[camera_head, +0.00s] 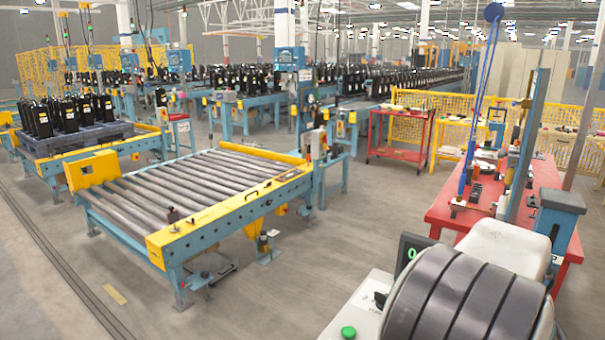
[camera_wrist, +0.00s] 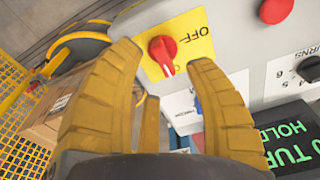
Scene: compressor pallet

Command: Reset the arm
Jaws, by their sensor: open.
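My gripper (camera_wrist: 166,64) shows in the wrist view as two thick yellow-brown ribbed fingers. They are spread apart with nothing held between them. Past the fingertips is a red rotary switch (camera_wrist: 163,48) on a yellow plate marked OFF, on a grey control panel (camera_wrist: 235,45). The switch appears between the tips; I cannot tell the exact distance to it. My gripper cannot be made out in the head view. A dark ribbed rounded form and a pale rounded form fill the lower right there, and they may be my arm.
The panel also carries a red button (camera_wrist: 275,10), a numbered knob (camera_wrist: 309,69) and a green-lettered display (camera_wrist: 290,140). A cardboard box (camera_wrist: 42,128) is at left. In the head view, a roller conveyor (camera_head: 185,185) stands left, a red table (camera_head: 450,212) right, with open floor between.

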